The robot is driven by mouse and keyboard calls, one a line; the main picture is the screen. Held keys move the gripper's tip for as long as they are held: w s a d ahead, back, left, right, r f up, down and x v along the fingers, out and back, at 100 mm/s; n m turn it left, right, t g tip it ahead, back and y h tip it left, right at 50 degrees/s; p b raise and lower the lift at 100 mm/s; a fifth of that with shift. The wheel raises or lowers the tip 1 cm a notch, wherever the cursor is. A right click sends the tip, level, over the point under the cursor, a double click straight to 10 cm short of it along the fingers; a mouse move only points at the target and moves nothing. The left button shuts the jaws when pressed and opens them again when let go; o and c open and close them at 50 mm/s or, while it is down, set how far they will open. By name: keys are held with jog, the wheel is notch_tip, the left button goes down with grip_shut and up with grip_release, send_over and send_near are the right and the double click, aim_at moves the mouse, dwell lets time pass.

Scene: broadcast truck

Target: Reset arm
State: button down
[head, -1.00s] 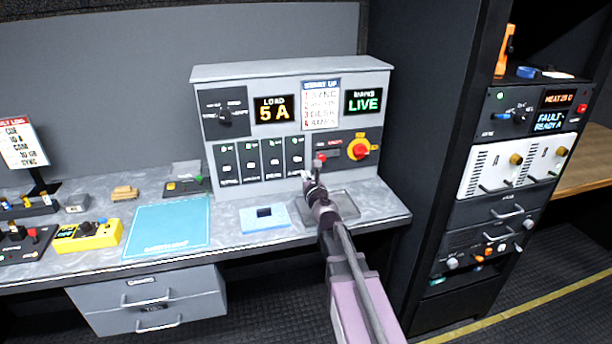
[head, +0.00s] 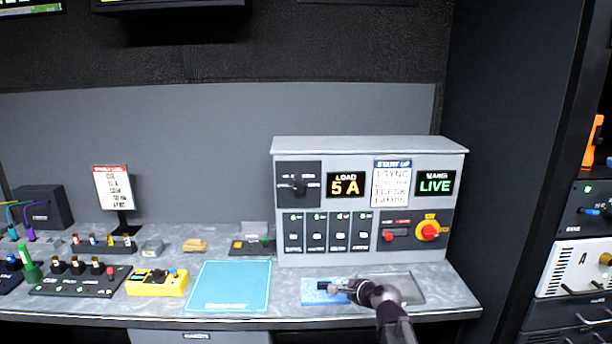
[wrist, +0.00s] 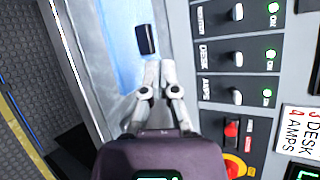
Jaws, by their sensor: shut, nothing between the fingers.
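My gripper (head: 326,286) is shut and empty in the head view, above the counter in front of the grey power panel (head: 364,259). Its tip hides part of a light blue pad (head: 312,297). In the wrist view my gripper (wrist: 158,66) has its two fingers together, pointing towards the blue pad (wrist: 118,25) and a dark block (wrist: 146,40) on it. My arm comes up from the bottom of the head view.
The panel reads LOAD 5 A and MAINS LIVE, with a row of switches (head: 318,232) and a red and yellow knob (head: 428,231). A shallow tray (head: 415,288) lies right of the pad. A teal mat (head: 230,286) and yellow box (head: 157,282) lie left. A rack (head: 578,270) stands right.

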jog(key=s+d+f+n+g+h+p, duration=0.1)
jog(key=s+d+f+n+g+h, duration=0.1)
jog(key=s+n, duration=0.3)
jog(key=s+d+f+n+g+h+p, duration=0.1)
jog(key=s+d+f+n+g+h, duration=0.1)
jog(key=s+n+g, duration=0.3)
jog(key=s+d+f+n+g+h+p, duration=0.1)
jog(key=s+n+g, duration=0.3)
jog(key=s, duration=0.5)
jog(key=shift+s+d+f+n+h+p, duration=0.4)
jog(key=shift+d+f+n+h, duration=0.35)
jog(key=shift+d+n+h, duration=0.2)
